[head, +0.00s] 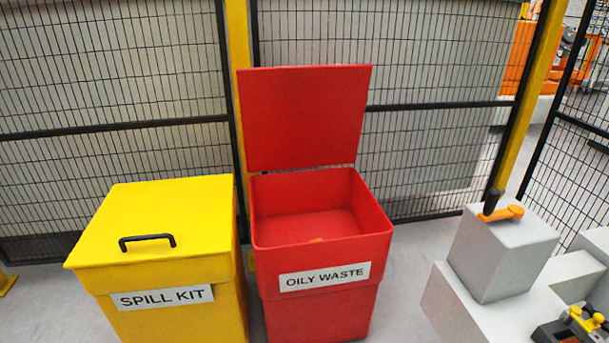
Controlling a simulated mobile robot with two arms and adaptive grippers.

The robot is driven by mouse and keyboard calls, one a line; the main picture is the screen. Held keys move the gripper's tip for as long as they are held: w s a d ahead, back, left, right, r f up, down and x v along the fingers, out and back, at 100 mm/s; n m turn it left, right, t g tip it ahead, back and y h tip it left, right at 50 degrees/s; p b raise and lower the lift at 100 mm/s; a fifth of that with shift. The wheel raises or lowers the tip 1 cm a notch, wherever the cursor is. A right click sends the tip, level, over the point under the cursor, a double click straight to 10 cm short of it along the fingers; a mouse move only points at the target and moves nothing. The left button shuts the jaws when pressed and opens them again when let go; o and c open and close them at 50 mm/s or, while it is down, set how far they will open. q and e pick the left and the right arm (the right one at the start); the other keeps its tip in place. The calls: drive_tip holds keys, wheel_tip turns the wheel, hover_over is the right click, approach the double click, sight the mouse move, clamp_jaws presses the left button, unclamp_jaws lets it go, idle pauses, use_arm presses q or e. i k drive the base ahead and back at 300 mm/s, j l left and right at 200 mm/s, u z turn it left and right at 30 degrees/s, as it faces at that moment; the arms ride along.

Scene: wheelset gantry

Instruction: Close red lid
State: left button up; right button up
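The red lid (304,117) stands open and upright at the back edge of the red bin (318,301), in the middle of the head view. The bin carries a label reading "OILY WASTE", and its top is open. Inside it a small orange thing (316,240) just shows above the front wall; most of it is hidden. Neither of my grippers is in view.
A yellow "SPILL KIT" bin (160,230) with a shut lid and black handle stands close left of the red bin. Black mesh fencing with yellow posts runs behind both. Grey blocks (505,250) stand at the right, one bearing an orange and black tool (502,211).

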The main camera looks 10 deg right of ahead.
sight(292, 117)
drive_tip(key=i+j, duration=0.15)
drive_tip(key=i, duration=0.8)
